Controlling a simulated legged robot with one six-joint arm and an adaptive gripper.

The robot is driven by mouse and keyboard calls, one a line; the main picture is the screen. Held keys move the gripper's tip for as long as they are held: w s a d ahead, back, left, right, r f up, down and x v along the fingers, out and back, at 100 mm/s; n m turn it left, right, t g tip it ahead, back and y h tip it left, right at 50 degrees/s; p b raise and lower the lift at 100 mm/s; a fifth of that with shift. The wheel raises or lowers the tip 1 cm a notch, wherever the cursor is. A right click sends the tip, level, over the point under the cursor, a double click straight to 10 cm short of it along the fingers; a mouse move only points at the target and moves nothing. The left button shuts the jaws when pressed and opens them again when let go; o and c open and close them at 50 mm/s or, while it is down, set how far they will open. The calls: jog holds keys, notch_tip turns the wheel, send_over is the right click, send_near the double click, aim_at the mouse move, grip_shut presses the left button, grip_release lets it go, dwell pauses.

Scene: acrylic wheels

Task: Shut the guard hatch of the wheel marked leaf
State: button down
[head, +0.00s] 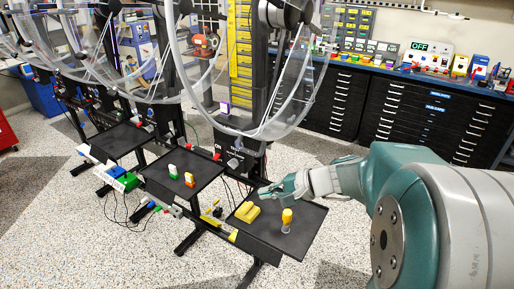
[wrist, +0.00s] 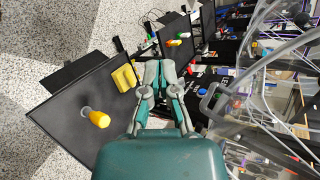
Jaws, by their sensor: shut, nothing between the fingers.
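Several clear acrylic wheels stand in a row; the nearest wheel (head: 250,131) hangs above the nearest black tray. It also shows in the wrist view (wrist: 252,74), at the right. A clear loop-shaped part (wrist: 208,103) sits at its near edge; I cannot tell whether it is a guard hatch or how far it is open. No leaf mark is readable. My gripper (head: 272,190) is over the nearest tray, below the nearest wheel's rim and apart from it. In the wrist view my gripper (wrist: 161,66) has its fingers close together, with nothing held.
The nearest black tray (head: 310,222) bears a yellow block (head: 247,212) and a yellow-topped object (head: 286,221). Another tray (head: 166,171) stands to its left with small coloured pieces. Black drawer cabinets (head: 425,115) line the back. Speckled floor is clear in front.

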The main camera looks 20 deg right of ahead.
jog(key=w+d+f+m+t+h, duration=0.1)
jog(key=w+d+m+t, duration=0.25)
jog(key=d, duration=0.45)
jog(key=w+d+f+m+t+h, duration=0.1)
jog(key=w+d+f+m+t, duration=0.2)
jog(key=d, duration=0.4)
jog(key=w+a+r+m, duration=0.1)
jog(key=w+a+r, duration=0.1)
jog(key=w+a, duration=0.6)
jog(key=shift+w+r+t, duration=0.2)
jog(key=shift+w+t, duration=0.05)
jog(key=shift+t, duration=0.2)
